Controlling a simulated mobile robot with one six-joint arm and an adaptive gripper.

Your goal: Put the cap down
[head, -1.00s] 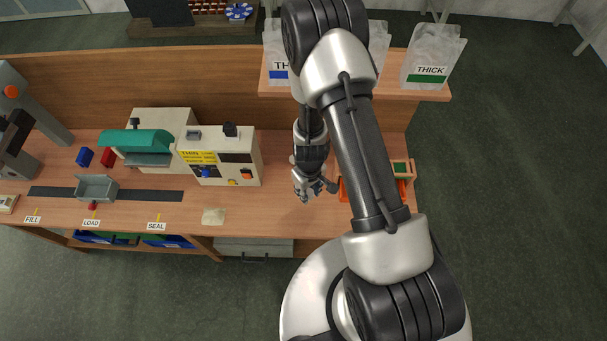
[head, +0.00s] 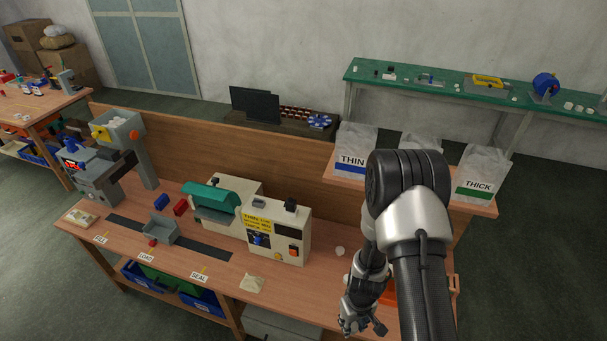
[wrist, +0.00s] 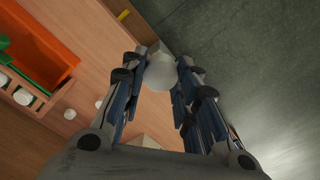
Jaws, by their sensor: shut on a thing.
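My gripper (head: 352,322) is over the right part of the workbench, close to its front edge in the head view. In the wrist view my gripper (wrist: 162,66) is shut on a white round cap (wrist: 161,75), held between the fingertips. Wood and the grey floor show beyond the fingertips. How far the cap is above the bench I cannot tell. In the head view the held cap is hidden or too small to make out.
An orange tray (wrist: 38,45) is at the left of the wrist view, with loose white pieces (wrist: 98,104) near it. In the head view the cream sealing machine (head: 285,238) stands left of my arm. THIN and THICK bags (head: 484,172) stand on the raised shelf behind.

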